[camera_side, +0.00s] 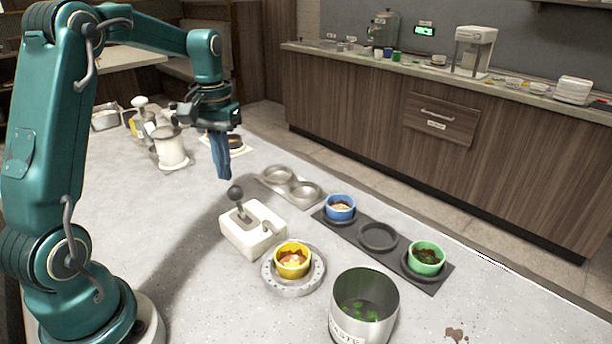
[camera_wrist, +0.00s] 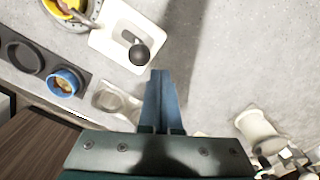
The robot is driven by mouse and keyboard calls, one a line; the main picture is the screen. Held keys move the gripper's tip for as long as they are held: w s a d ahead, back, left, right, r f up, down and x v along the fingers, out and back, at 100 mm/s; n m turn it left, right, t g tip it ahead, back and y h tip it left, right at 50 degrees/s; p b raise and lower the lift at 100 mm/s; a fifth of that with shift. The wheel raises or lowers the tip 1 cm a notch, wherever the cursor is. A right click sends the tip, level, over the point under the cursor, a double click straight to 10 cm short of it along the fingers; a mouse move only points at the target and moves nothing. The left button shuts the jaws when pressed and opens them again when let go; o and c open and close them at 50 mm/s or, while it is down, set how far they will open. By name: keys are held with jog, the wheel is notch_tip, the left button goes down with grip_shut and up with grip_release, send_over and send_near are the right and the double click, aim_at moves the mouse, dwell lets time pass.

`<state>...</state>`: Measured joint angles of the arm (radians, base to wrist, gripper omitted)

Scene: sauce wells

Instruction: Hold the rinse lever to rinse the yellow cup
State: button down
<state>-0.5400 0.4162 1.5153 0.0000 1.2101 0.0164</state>
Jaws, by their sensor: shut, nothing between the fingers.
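The yellow cup (camera_side: 292,259) stands upright on a round grey rinse plate (camera_side: 274,281), with orange-brown sauce inside; it shows partly at the top left of the wrist view (camera_wrist: 64,6). The rinse lever (camera_side: 236,193) is a dark ball-topped stick on a white box (camera_side: 247,242) beside the plate. In the wrist view the black ball (camera_wrist: 139,54) sits just above and left of my fingertips. My gripper (camera_side: 223,178) has its blue fingers pointing down, shut and empty. It is above and behind the lever, apart from it; the wrist view also shows the fingers (camera_wrist: 160,73).
A dark tray (camera_side: 395,261) holds a blue cup (camera_side: 340,207), an empty well and a green cup (camera_side: 426,258). A metal waste bin (camera_side: 362,310) stands in front. A two-well metal holder (camera_side: 276,186) lies behind the lever box. White dispensers (camera_side: 171,150) stand at the back left.

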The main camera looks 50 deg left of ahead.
aim_at(236, 187)
jog(key=shift+f, duration=0.15)
notch_tip(236, 187, down, 4)
jog(key=shift+r, duration=0.1)
dwell(0.6)
jog(key=shift+d, duration=0.15)
jog(key=shift+d, duration=1.85)
jog(key=shift+a, duration=0.1)
dwell(0.6)
jog(key=shift+a, duration=2.45)
notch_tip(236, 187, up, 8)
